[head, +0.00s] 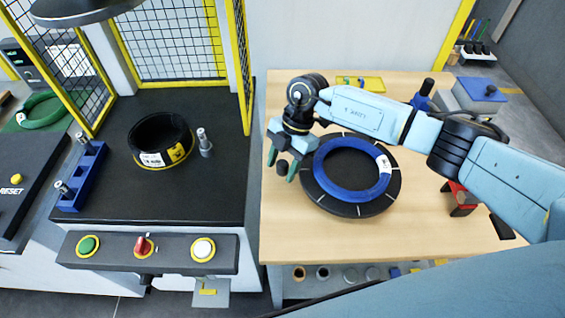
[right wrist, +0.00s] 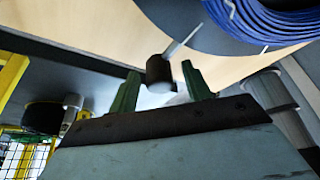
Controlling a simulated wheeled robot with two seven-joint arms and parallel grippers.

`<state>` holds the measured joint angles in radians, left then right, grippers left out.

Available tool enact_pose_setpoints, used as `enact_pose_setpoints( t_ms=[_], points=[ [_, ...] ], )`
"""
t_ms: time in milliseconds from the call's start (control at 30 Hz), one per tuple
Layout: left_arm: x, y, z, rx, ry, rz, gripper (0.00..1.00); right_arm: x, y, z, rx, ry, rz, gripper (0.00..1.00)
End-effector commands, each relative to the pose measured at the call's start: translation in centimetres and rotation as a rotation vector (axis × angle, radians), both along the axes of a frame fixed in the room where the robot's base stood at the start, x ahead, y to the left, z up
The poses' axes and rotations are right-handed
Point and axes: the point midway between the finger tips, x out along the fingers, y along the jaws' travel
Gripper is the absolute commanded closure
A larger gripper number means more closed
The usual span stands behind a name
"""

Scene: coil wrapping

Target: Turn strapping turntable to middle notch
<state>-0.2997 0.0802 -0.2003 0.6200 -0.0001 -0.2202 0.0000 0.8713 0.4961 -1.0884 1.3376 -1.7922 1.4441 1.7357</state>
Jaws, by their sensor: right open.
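The strapping turntable (head: 393,200) is a black disc with white tick marks on the wooden table, and a blue coil (head: 325,178) with a white label lies flat on it. A dark handle knob (head: 283,168) is at the turntable's left edge. My right gripper (head: 282,170) is at that left edge with its green fingers open. In the right wrist view the knob (right wrist: 159,70) stands between the spread fingers (right wrist: 160,88), with gaps on both sides. The blue coil (right wrist: 262,20) also shows there. My left gripper is out of view.
A black machine table (head: 110,200) on the left holds a black coil (head: 160,142) with a yellow band, and a blue rack (head: 83,175). A button panel (head: 150,250) runs along its front. A yellow tray (head: 358,84) lies at the wooden table's back. The front left of the wooden table is clear.

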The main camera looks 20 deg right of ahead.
Motion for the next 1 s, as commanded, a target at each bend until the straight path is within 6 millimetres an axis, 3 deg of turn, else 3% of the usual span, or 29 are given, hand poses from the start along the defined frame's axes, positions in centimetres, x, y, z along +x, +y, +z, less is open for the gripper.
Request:
enact_pose_setpoints(
  t_ms=[133, 500, 1000],
  points=[
    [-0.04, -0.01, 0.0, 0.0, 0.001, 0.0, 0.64, 0.0, 0.0, 0.01, 0.0, 0.0, 0.0, 0.51],
    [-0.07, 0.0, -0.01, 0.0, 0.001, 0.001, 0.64, 0.02, -0.01, 0.06, 0.0, 0.0, 0.0, 1.0],
    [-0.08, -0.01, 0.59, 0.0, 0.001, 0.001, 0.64, -0.58, -0.49, 0.14, 0.001, 0.0, 0.016, 1.0]
  ],
)
